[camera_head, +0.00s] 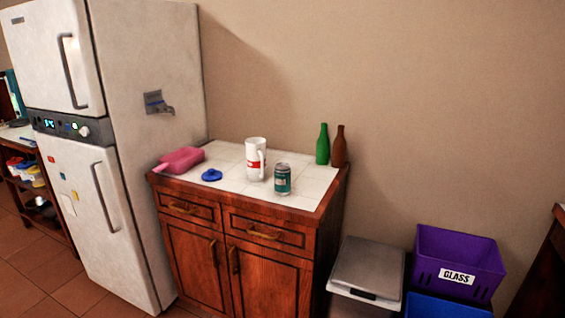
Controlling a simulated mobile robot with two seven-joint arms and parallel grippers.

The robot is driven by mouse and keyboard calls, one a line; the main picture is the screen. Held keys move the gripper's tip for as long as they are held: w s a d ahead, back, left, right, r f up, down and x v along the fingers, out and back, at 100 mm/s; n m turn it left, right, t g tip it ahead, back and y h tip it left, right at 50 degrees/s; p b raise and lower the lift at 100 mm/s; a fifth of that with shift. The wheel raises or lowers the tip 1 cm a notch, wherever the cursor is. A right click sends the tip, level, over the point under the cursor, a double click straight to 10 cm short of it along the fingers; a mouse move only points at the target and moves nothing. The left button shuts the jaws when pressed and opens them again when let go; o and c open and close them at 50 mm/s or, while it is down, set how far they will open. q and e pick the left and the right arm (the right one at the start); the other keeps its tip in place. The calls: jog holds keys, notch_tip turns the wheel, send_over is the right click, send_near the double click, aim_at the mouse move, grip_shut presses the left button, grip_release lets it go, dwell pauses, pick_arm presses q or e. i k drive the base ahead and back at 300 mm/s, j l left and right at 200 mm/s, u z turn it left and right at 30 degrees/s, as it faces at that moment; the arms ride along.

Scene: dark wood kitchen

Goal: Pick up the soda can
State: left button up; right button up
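A soda can (282,180), teal-green with a silvery top, stands upright on the white tiled counter (228,158) of a wooden cabinet. It is near the counter's front edge, just right of a white mug-like container (255,160) with a red band and a handle. A small gap or overlap between the two cannot be judged exactly. Neither of my grippers shows in the head view.
A pink object (182,160) and a blue lid-like disc (211,175) lie left of the can. A green bottle (322,146) and a brown bottle (339,148) stand behind right. A fridge (150,130) is left; a grey bin (368,266) and purple GLASS crate (459,258) are right.

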aim_at(281, 171)
jog(key=i+j+z, duration=0.35)
jog(key=i+j, duration=0.9)
